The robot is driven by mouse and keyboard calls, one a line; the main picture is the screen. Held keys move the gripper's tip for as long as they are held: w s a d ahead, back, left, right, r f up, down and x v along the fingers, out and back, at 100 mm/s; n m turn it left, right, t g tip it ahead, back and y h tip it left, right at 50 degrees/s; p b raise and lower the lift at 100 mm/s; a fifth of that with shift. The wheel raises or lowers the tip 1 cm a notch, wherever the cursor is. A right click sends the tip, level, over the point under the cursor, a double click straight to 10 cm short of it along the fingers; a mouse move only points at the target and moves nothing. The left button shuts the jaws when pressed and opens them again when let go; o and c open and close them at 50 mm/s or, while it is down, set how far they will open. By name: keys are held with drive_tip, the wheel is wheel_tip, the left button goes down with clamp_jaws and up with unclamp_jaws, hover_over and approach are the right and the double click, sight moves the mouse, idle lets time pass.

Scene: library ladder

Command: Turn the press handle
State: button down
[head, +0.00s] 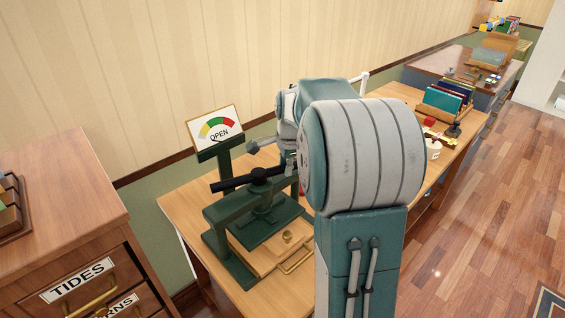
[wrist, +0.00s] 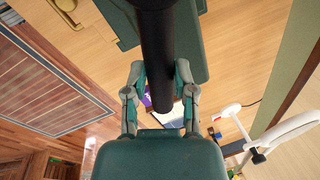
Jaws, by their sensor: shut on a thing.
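The dark green press (head: 222,234) stands on the wooden bench. Its black bar handle (head: 232,184) lies across the top, and its right part is hidden behind my arm. In the wrist view the black handle (wrist: 157,40) runs down from the top edge between the fingers of my gripper (wrist: 160,70). My gripper is shut on the handle, one finger on each side. My arm mostly hides the gripper in the head view.
A drawer cabinet labelled "TIDES" (head: 80,278) stands at the left. Book racks (head: 444,100) and small items lie farther along the bench. Open wooden floor (head: 475,190) is at the right.

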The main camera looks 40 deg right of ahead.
drive_tip(key=shift+s+a+m+h, duration=0.15)
drive_tip(key=shift+s+m, duration=0.3)
drive_tip(key=shift+m, duration=0.3)
drive_tip(key=shift+s+a+m+h, duration=0.15)
drive_tip(key=shift+s+m, duration=0.3)
drive_tip(key=shift+m, duration=0.3)
drive_tip(key=shift+c, duration=2.2)
unclamp_jaws()
drive_tip(key=v, duration=1.2)
drive_tip(key=shift+w, duration=0.1)
